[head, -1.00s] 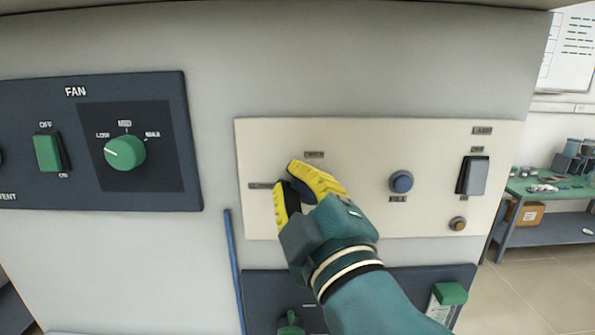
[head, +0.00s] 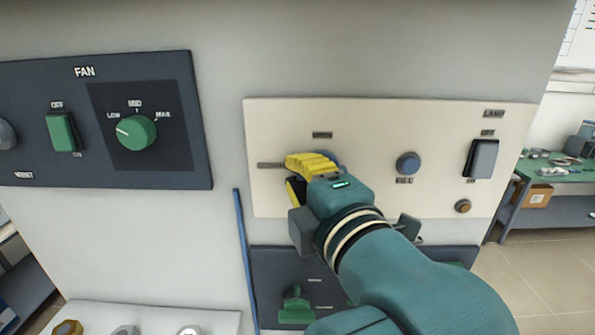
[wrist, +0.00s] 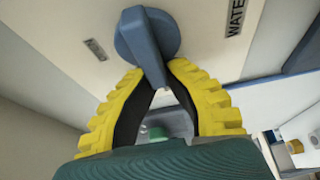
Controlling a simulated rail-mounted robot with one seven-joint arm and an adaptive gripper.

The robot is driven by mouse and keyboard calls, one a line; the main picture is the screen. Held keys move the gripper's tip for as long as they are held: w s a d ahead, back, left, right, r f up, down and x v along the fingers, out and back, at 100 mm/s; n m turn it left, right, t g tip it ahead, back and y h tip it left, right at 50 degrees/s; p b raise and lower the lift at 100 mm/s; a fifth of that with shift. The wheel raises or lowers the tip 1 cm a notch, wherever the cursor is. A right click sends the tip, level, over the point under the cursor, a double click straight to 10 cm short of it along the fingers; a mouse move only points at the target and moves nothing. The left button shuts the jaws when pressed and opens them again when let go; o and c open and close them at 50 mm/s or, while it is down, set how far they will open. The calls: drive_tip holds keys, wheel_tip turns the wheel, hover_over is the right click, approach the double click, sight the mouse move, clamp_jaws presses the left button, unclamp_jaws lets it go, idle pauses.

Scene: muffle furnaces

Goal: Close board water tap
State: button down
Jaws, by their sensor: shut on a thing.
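The water tap is a blue-grey knob (wrist: 150,38) with a lever handle on the cream panel, beside a label reading "WATE" in the wrist view. In the head view only a blue edge of it (head: 332,160) shows behind my gripper. My gripper (wrist: 154,82), with yellow fingers and black pads, is shut on the tap's lever, one finger on each side. In the head view my gripper (head: 303,176) is at the left part of the cream board (head: 375,117) and hides most of the tap.
A blue round button (head: 407,163), a lamp switch (head: 481,159) and a small brown knob (head: 462,206) are on the board's right. The FAN panel (head: 75,95) is to the left. A lower dark panel has a green tap (head: 296,307). A blue vertical pipe (head: 243,255) runs left of it.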

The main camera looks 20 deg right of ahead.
drive_tip(key=shift+d+f, duration=0.45)
drive_tip(key=shift+d, duration=0.05)
drive_tip(key=c, duration=1.1)
unclamp_jaws()
drive_tip(key=shift+c, duration=0.2)
drive_tip(key=shift+o, duration=0.4)
drive_tip(key=shift+w+d+r, duration=0.1)
drive_tip(key=shift+d, duration=0.05)
drive_tip(key=shift+r, duration=0.1)
drive_tip(key=shift+a+r, duration=0.15)
drive_tip(key=shift+a, duration=0.15)
drive_tip(key=s, duration=1.2)
drive_tip(key=shift+d, duration=0.2)
